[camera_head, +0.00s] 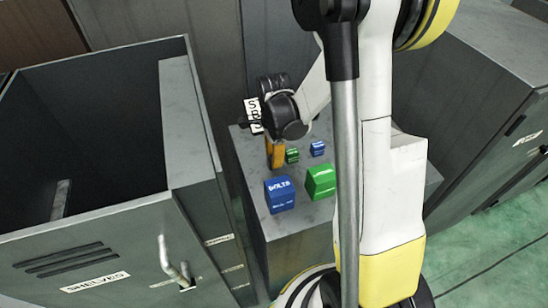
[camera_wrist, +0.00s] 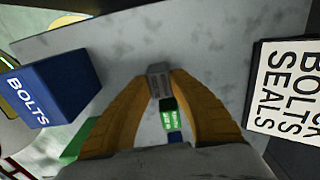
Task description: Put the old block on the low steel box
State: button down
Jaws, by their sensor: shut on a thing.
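My gripper (camera_head: 275,163) points down over a low grey steel box (camera_head: 305,220), with its orange fingers close to the box top. In the wrist view the two fingers (camera_wrist: 161,86) are closed on a small grey block (camera_wrist: 159,72) with a worn label, which seems to be the old block. In the head view this block is hidden by my gripper. The bare top of the steel box (camera_wrist: 215,55) fills much of the wrist view. I cannot tell whether the grey block touches the top.
On the box stand a blue BOLTS block (camera_head: 280,194), a green block (camera_head: 320,182), a small green block (camera_head: 292,155) and a small blue block (camera_head: 318,148). A white sign (camera_wrist: 284,88) stands beside the gripper. A tall open SHELVES cabinet (camera_head: 110,255) is at left.

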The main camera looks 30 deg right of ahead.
jog(key=c, duration=1.3)
grip_release()
jog(key=shift+o, duration=0.2)
notch_tip(320, 180, up, 11)
jog(key=p, duration=0.5)
jog(key=s+a+r+n+t, duration=0.7)
jog(key=s+a+r+n, duration=0.3)
jog(key=n, duration=1)
jog(key=v, duration=0.4)
jog(key=shift+w+a+r, duration=0.2)
jog(key=shift+r, duration=0.05)
